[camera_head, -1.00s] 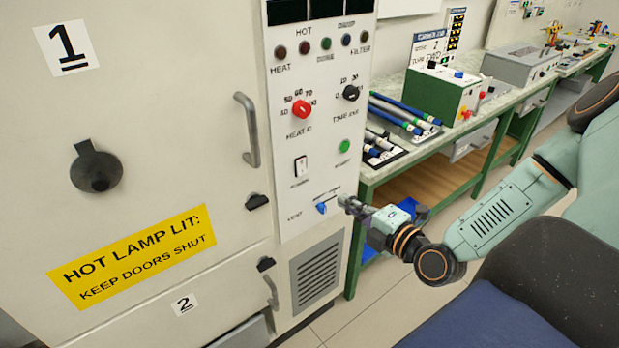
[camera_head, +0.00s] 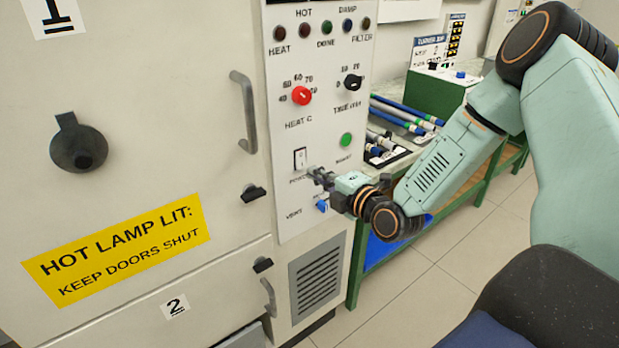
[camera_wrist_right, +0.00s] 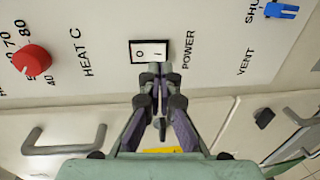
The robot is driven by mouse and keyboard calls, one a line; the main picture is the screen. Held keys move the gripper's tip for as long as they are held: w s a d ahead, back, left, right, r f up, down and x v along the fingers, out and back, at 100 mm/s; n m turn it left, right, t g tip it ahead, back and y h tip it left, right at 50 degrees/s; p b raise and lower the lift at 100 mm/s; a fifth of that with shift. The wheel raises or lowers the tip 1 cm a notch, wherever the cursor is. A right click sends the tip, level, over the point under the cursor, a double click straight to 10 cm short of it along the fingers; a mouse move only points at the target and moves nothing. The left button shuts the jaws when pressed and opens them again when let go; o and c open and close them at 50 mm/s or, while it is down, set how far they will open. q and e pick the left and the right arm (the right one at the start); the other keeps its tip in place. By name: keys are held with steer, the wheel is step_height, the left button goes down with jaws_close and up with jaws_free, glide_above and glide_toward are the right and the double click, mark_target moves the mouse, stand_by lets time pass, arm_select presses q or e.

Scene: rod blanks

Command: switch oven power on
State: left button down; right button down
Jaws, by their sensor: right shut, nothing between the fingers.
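The oven's white power rocker switch (camera_head: 300,158) sits in a black frame on the control panel, above the blue vent lever (camera_head: 321,205). In the right wrist view the power switch (camera_wrist_right: 150,51) shows the marks 0 and 1, with the word POWER beside it. My right gripper (camera_head: 314,173) is shut and empty, its tips just below and to the right of the switch. In the right wrist view the closed fingertips (camera_wrist_right: 154,74) overlap the switch's lower edge; I cannot tell whether they touch it. My left gripper is not in view.
The red heat knob (camera_head: 302,96), black time knob (camera_head: 352,82) and green start button (camera_head: 346,140) are on the same panel. Door handles (camera_head: 244,112) stick out at its left. A green bench (camera_head: 363,258) with rods stands at the right.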

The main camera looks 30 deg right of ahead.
mark_target(302, 167)
steer(key=shift+w+f+b, duration=0.15)
steer(key=shift+w+b, duration=0.1)
steer(key=shift+w, duration=0.5)
steer(key=shift+w+f+b, duration=0.15)
steer(key=shift+w+b, duration=0.1)
steer(key=shift+w, duration=0.5)
steer(key=shift+w+r, duration=0.1)
steer(key=shift+a, duration=0.1)
steer(key=shift+w, duration=0.3)
steer(key=shift+f, duration=0.2)
